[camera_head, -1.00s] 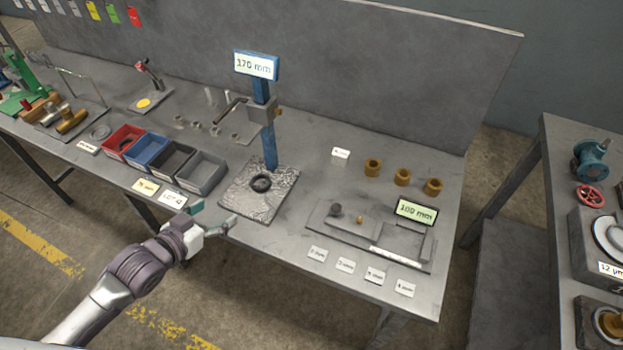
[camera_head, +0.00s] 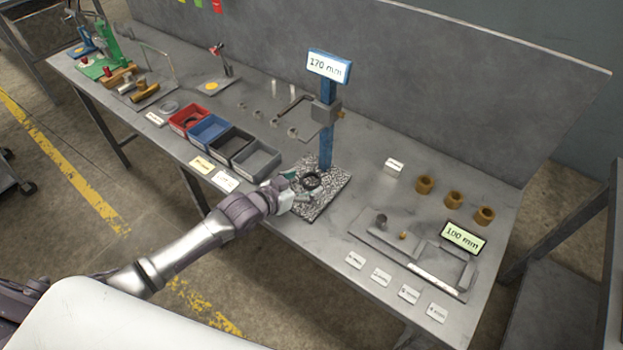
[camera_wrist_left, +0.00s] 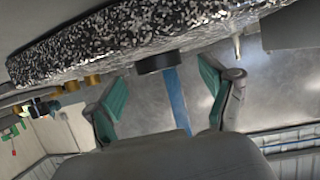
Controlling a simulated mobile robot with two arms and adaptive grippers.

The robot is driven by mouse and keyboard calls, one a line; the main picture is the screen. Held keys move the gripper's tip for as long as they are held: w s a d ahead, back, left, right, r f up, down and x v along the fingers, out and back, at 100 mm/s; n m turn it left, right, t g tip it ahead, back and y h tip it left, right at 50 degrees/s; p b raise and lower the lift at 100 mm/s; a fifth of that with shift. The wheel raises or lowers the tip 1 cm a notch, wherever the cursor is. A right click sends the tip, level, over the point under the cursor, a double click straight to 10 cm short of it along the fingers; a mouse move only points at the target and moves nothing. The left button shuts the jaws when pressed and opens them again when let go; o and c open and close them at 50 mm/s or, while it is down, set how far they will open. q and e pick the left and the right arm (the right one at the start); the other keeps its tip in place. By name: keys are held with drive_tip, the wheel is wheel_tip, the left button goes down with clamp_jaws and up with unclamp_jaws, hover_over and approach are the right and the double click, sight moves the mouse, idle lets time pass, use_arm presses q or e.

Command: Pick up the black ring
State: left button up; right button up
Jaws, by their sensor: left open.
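The black ring (camera_head: 311,182) lies on the speckled granite plate (camera_head: 330,194) of the height gauge, in front of its blue column (camera_head: 326,135). My left gripper (camera_head: 295,188) is at the plate's front left edge, with its green-padded fingers open beside the ring. In the left wrist view the black ring (camera_wrist_left: 158,63) shows at the granite plate's edge, ahead of and between the open fingers of my left gripper (camera_wrist_left: 160,95). I cannot tell from these views whether a finger touches the ring. My right gripper is not in view.
The gauge's display (camera_head: 329,67) reads 170 mm, and its arm (camera_head: 292,105) reaches out above the plate's left side. Red (camera_head: 192,120), blue (camera_head: 209,132), black and grey bins stand left of the plate. Brass bushings (camera_head: 454,199) and a flat fixture (camera_head: 410,250) lie to the right.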

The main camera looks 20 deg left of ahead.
use_arm(q)
drive_tip(key=shift+x, duration=0.85)
drive_tip(key=c, duration=1.2)
drive_tip(key=shift+o, duration=0.2)
drive_tip(key=shift+r, duration=0.15)
